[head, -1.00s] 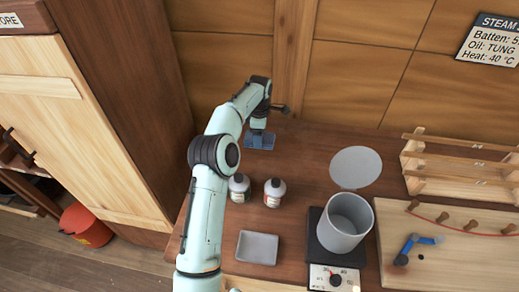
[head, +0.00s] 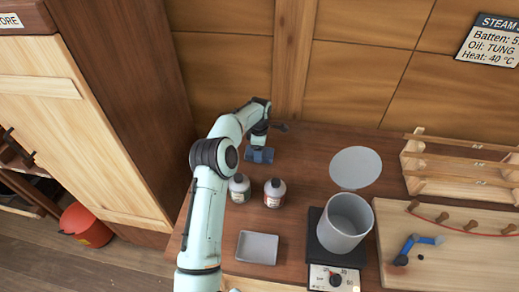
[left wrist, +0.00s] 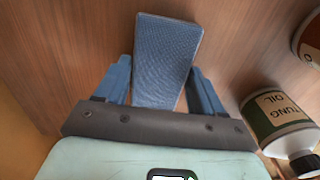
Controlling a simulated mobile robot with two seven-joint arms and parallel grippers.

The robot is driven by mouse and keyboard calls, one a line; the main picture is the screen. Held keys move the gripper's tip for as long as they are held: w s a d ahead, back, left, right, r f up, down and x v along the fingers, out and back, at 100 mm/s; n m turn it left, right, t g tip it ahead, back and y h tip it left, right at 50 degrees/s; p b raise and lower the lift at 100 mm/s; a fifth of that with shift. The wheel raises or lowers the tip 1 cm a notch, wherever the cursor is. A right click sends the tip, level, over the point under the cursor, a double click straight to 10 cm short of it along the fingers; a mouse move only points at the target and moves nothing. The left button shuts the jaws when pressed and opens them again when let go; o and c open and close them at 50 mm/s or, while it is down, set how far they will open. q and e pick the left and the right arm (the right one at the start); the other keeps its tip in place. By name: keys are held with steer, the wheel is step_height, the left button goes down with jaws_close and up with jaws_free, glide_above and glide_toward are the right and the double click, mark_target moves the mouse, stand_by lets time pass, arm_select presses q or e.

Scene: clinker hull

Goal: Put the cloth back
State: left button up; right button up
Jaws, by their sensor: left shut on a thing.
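The cloth (left wrist: 165,60) is a blue-grey, textured folded pad. In the left wrist view it lies between the two blue fingers of my left gripper (left wrist: 160,80), which is shut on it. In the head view my left gripper (head: 259,148) points down at the back left of the bench, with the blue of fingers and cloth (head: 260,156) hard to tell apart. I cannot tell whether the cloth touches the bench top. My right gripper is not in view.
Two bottles (head: 274,192) stand nearer on the bench; one, labelled tung oil (left wrist: 278,115), is right of the gripper. An empty grey tray (head: 257,248), a grey pot (head: 345,222) on a heater (head: 335,278), a grey disc (head: 356,168) and a wooden rack (head: 415,165) stand around.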

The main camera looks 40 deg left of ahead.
arm_select(q)
steer(key=o, duration=1)
steer(key=shift+f, duration=0.1)
step_height(320, 180, up, 14)
steer(key=shift+a+f, duration=0.15)
steer(key=shift+f, duration=0.05)
steer(key=shift+w, duration=0.1)
